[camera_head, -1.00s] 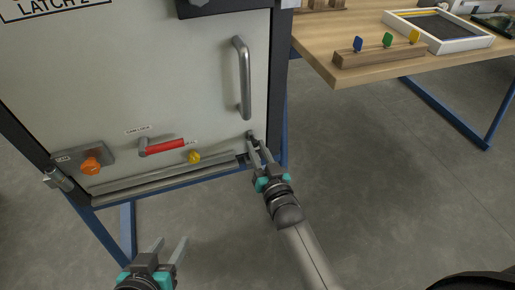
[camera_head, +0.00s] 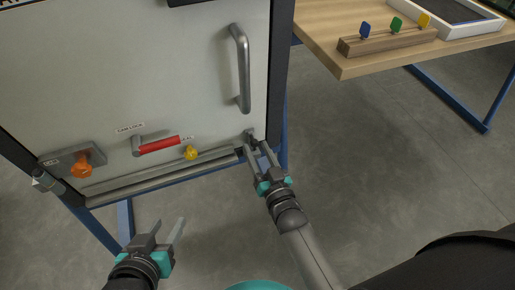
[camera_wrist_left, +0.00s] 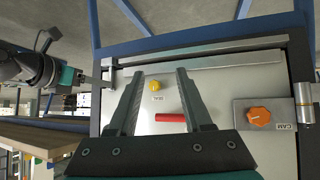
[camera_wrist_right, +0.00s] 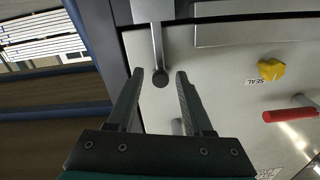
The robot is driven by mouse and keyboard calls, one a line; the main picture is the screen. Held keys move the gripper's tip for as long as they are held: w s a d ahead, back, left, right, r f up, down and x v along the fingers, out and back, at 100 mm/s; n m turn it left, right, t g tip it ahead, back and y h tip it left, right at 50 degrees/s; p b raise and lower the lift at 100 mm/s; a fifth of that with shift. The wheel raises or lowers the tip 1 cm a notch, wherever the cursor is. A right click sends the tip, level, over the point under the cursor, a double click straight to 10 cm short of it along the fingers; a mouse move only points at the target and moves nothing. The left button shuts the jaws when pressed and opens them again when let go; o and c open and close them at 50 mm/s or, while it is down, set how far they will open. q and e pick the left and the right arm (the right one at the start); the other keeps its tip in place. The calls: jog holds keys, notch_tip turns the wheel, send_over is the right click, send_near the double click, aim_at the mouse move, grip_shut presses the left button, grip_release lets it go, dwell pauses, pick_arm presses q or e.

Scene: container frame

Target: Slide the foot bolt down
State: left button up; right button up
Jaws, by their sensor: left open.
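The foot bolt (camera_head: 250,136) is at the lower right corner of the pale cabinet door (camera_head: 150,70). In the right wrist view it is a grey vertical rod with a dark round knob (camera_wrist_right: 160,78). My right gripper (camera_head: 257,147) is at the bolt, with its fingers apart. In the right wrist view the knob shows between the two fingertips (camera_wrist_right: 159,74), with gaps on both sides; whether it lies as deep as the tips I cannot tell. My left gripper (camera_head: 169,226) is open and empty, low in front of the door; its fingers also show in the left wrist view (camera_wrist_left: 160,74).
A red cam lock handle (camera_head: 158,145), a yellow seal knob (camera_head: 190,153) and an orange knob (camera_head: 82,168) sit low on the door. A grey pull handle (camera_head: 241,70) is above the bolt. A wooden table (camera_head: 360,62) stands at right. Floor between is clear.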

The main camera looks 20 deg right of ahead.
jog(key=shift+o, duration=0.4)
jog(key=shift+r, duration=0.15)
jog(key=shift+s, duration=0.1)
jog(key=shift+s+p, duration=0.5)
jog(key=shift+s, duration=0.35)
pick_arm(q)
jog(key=s+a+g+y+p, duration=0.2)
jog(key=s+a+g, duration=0.3)
jog(key=a, duration=0.1)
jog(key=shift+n+g+y, duration=0.3)
notch_tip(320, 180, down, 4)
jog(key=shift+w+d+f+p, duration=0.1)
jog(key=shift+w+d+p, duration=0.05)
jog(key=shift+p, duration=0.9)
pick_arm(e)
jog(key=s, duration=1.3)
jog(key=shift+s+d, duration=0.15)
jog(key=shift+d, duration=0.1)
